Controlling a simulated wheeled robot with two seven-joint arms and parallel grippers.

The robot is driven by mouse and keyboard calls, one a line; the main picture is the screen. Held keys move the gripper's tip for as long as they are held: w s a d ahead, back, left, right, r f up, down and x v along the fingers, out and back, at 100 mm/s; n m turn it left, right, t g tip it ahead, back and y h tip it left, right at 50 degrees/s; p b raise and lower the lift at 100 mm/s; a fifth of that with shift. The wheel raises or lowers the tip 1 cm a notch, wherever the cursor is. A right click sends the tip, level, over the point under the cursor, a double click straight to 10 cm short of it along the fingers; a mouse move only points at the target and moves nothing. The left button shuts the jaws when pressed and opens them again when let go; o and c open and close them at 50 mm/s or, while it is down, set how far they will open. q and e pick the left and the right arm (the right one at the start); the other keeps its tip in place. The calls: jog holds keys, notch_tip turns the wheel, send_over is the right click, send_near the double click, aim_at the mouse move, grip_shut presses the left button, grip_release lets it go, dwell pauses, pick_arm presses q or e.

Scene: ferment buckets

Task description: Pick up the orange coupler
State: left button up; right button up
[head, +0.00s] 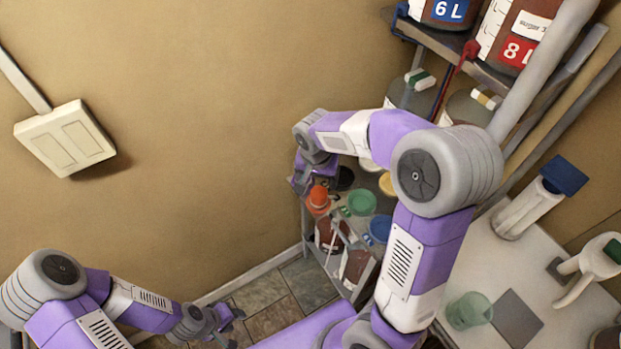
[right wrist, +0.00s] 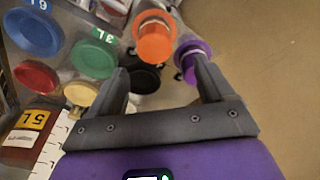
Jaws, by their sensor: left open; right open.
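The orange coupler (head: 318,199) stands on a grey shelf below my right arm in the head view. In the right wrist view the orange coupler (right wrist: 155,40) lies ahead of my right gripper, between the lines of its two fingers. My right gripper (right wrist: 162,80) is open and empty, and its fingers do not touch the coupler. In the head view my right gripper (head: 301,181) is just above and left of the coupler. My left gripper (head: 232,322) is open and empty near the floor at lower left.
A purple coupler (right wrist: 190,55) stands right beside the orange one. A black lid (right wrist: 145,78), a green lid (right wrist: 93,58), a blue lid (right wrist: 36,32), a red lid (right wrist: 36,79) and a cream lid (right wrist: 81,93) lie close by. Bare wall is at the right.

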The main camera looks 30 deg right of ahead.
aim_at(319, 193)
jog(key=f, duration=0.4)
jog(key=f+b, duration=0.1)
jog(key=f, duration=0.1)
jog(key=shift+s+d+f, duration=0.25)
jog(key=shift+f, duration=0.15)
jog(key=shift+w+f, duration=0.1)
jog(key=shift+f, duration=0.1)
jog(key=shift+c, duration=0.5)
jog(key=c, duration=1.1)
